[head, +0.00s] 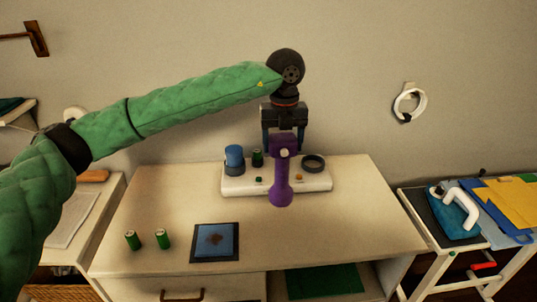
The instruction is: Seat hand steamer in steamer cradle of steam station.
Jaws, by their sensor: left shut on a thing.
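My left gripper (284,138) points down and is shut on the purple hand steamer (280,185). The steamer hangs upright, its handle downward, in front of the white steam station (244,185) on the dresser and hides the middle of it. A dark ring (313,163) stands at the station's right end and looks like the steamer cradle; it looks empty. The steamer shows to the left of this ring and apart from it. How high the steamer is above the dresser top is hard to tell. My right gripper is not in view.
The station also carries a blue container (234,156) and a green cylinder (257,158). A cart (430,222) with folded cloths stands at right.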

